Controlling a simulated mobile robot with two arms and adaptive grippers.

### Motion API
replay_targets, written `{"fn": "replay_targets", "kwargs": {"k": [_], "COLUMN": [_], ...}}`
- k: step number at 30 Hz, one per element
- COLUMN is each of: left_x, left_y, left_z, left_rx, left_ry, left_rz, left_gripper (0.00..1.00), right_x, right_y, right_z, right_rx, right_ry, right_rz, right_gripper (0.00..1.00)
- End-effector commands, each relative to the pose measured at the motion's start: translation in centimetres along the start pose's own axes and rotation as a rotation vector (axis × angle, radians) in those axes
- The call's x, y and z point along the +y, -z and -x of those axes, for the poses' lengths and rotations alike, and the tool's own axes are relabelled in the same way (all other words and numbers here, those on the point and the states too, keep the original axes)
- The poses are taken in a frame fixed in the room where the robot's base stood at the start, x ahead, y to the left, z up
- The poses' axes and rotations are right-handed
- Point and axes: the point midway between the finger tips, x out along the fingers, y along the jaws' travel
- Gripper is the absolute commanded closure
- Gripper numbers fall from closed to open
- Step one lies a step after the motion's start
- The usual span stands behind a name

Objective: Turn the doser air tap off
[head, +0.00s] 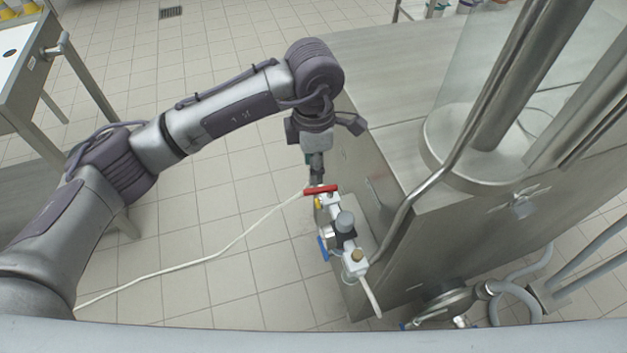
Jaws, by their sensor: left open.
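A red tap lever (321,190) lies crosswise at the top of a small air fitting assembly (342,232) on the machine's side. The assembly has a grey knob, brass parts and a blue lever (323,249) lower down. My left gripper (316,180) points down just above the red lever, its fingers close to it. It is open. Whether the fingers touch the lever cannot be told, as they are small and partly hidden by the wrist. My right gripper is not in view.
The steel machine cabinet (400,65) fills the right, with a bent steel rail (437,178) near the fittings. A white hose (232,245) runs from the fittings across the tiled floor. A steel table (28,75) stands at the upper left. The floor between is clear.

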Motion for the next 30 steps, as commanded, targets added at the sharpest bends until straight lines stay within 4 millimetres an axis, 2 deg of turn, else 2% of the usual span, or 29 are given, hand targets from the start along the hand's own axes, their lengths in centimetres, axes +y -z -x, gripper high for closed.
{"fn": "replay_targets", "kwargs": {"k": [3, 10, 15, 23, 26, 30], "left_x": [-0.1, 0.0, 0.0, 0.0, 0.0, 0.0], "left_y": [0.1, 0.0, 0.0, 0.0, 0.0, 0.0], "left_z": [-2.6, -6.0, -7.0, -7.2, -7.2, -7.2], "left_rx": [0.003, 0.000, -0.001, -0.001, -0.001, -0.001], "left_ry": [0.004, 0.002, 0.000, -0.001, 0.000, 0.000], "left_rz": [0.001, 0.001, 0.000, -0.001, -0.001, -0.001], "left_gripper": [0.59, 0.59, 0.59, 0.59, 0.73, 0.96], "right_x": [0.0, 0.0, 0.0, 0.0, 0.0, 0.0], "right_y": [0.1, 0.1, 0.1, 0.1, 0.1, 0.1], "right_z": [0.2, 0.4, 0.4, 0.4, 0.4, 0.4], "right_rx": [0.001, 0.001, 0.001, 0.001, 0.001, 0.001], "right_ry": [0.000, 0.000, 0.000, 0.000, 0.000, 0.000], "right_rz": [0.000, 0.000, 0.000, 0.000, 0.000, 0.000], "right_gripper": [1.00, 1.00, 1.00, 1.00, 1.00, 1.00]}}
